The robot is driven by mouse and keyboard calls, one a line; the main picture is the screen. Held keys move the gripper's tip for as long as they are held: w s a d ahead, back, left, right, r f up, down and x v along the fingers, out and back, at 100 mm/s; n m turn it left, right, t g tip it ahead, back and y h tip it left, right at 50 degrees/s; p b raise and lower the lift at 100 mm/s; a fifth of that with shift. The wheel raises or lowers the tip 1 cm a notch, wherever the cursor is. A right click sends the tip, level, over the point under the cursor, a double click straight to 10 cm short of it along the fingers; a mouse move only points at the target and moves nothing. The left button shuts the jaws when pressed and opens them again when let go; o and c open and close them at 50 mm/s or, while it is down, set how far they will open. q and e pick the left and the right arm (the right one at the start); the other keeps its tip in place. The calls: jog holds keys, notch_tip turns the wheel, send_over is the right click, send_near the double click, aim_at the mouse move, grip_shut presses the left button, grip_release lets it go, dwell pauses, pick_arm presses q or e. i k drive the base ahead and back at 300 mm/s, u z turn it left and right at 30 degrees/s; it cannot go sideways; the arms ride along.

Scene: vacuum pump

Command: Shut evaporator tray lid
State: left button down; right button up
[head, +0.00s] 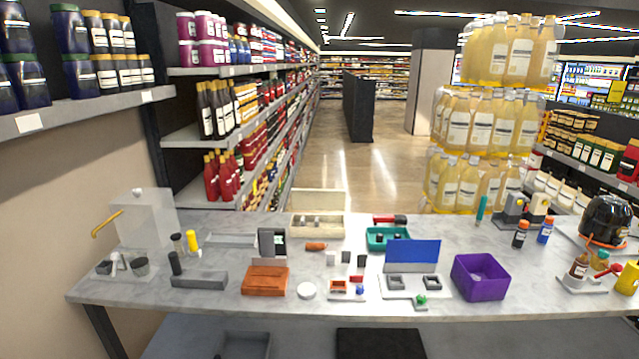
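Two open, lidded things stand on the table, and I cannot tell for sure which is the evaporator tray. A beige tray (318,230) at the back middle holds several small grey and tan pieces, and its pale lid (319,202) stands raised along the rear edge. Nearer the front, a white base (413,293) with two dark square recesses has a blue panel (412,253) standing upright behind it. A small green piece (420,300) sits at its front edge. Neither of my grippers is in view.
A purple bin (480,277) stands right of the white base. A teal tray (388,239) and a red-headed tool (390,220) lie right of the beige tray. An orange-brown block (265,281) and a dark-screened device (272,243) stand to the left. Bare tabletop shows along the front.

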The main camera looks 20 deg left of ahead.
aim_at(318, 198)
jog(key=i, duration=0.6)
jog(key=u, duration=1.15)
jog(key=i, duration=0.75)
jog(key=z, duration=1.95)
